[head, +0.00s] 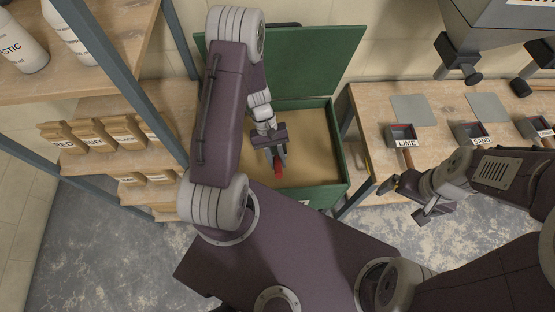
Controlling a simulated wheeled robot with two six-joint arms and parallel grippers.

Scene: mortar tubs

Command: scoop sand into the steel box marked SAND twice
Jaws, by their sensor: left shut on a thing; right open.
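A green bin (330,195) with its lid (310,60) raised holds tan sand (312,155). My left gripper (275,150) is down inside the bin, shut on a red thing (278,166), probably a scoop's handle. The rest of that tool is hidden or too small to tell. The small steel box marked SAND (468,133) stands on the wooden bench to the right. Its contents are not clear. My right gripper (403,200) is open and empty in front of the bench, lower left of the SAND box and apart from it.
A box marked LIME (401,132) stands left of the SAND box, and another box (531,127) to its right. Grey sheets (412,109) lie behind them on the bench (372,120). A grey hopper (500,20) hangs above. Shelves with bags (95,135) are at left.

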